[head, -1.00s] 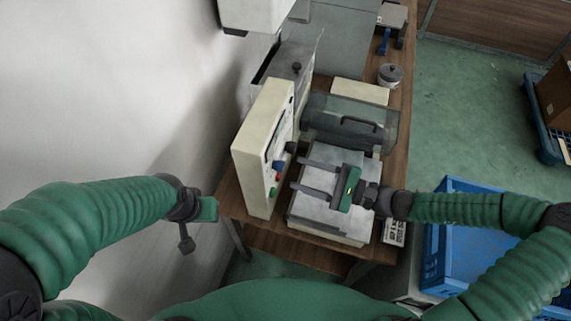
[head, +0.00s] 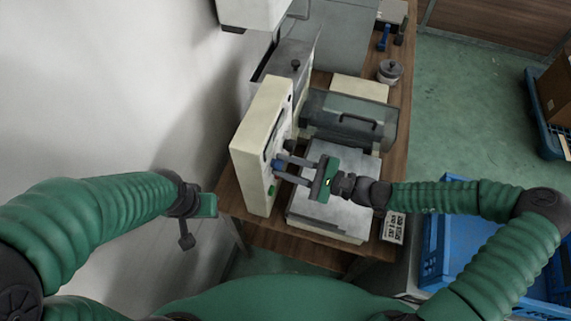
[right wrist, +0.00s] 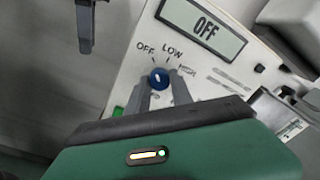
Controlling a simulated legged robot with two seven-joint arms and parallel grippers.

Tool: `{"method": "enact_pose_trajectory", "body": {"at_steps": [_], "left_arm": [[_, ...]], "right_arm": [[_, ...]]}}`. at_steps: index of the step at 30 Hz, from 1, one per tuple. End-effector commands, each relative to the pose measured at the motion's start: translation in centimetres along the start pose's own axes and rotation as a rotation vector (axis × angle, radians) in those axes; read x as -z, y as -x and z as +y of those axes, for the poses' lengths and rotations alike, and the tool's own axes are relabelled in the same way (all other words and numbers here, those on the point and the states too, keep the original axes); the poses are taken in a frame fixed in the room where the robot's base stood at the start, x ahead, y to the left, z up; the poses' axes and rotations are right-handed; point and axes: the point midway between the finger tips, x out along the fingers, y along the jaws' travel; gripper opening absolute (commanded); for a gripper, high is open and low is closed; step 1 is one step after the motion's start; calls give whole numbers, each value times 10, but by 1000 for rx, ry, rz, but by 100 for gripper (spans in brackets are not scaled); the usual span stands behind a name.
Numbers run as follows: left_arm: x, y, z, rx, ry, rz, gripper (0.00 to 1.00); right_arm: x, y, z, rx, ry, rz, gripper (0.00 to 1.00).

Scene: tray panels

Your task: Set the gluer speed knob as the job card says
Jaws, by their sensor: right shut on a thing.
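The gluer's cream control panel (head: 257,150) stands upright at the left of the bench. Its blue speed knob (right wrist: 158,78) has a white pointer mark, with OFF, LOW and HIGH printed around it. The pointer looks roughly upward; its exact setting is hard to tell. The display (right wrist: 205,28) above reads OFF. My right gripper (head: 279,170) is shut on the knob, one finger at each side.
A green button (head: 272,189) sits low on the panel, close to my right fingers. A grey flat machine bed (head: 331,212) and a clear cover (head: 375,121) lie right of the panel. A blue crate (head: 460,235) stands on the floor at the right.

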Motion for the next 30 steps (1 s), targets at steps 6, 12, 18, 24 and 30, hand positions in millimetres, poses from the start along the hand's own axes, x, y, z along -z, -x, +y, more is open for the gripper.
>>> {"method": "enact_pose_trajectory", "body": {"at_steps": [6,12,18,24,30], "left_arm": [[0,2,0,0,0,0,36],[3,12,0,0,0,0,36],[7,31,0,0,0,0,36],[13,55,0,0,0,0,36],[18,74,0,0,0,0,36]], "right_arm": [[-1,0,0,-1,-6,-1,0],[-4,0,-1,-3,-56,0,0],[-6,0,-3,-6,-176,4,0],[-7,0,-4,-12,-352,10,0],[-6,0,-4,-16,-543,15,0]]}}
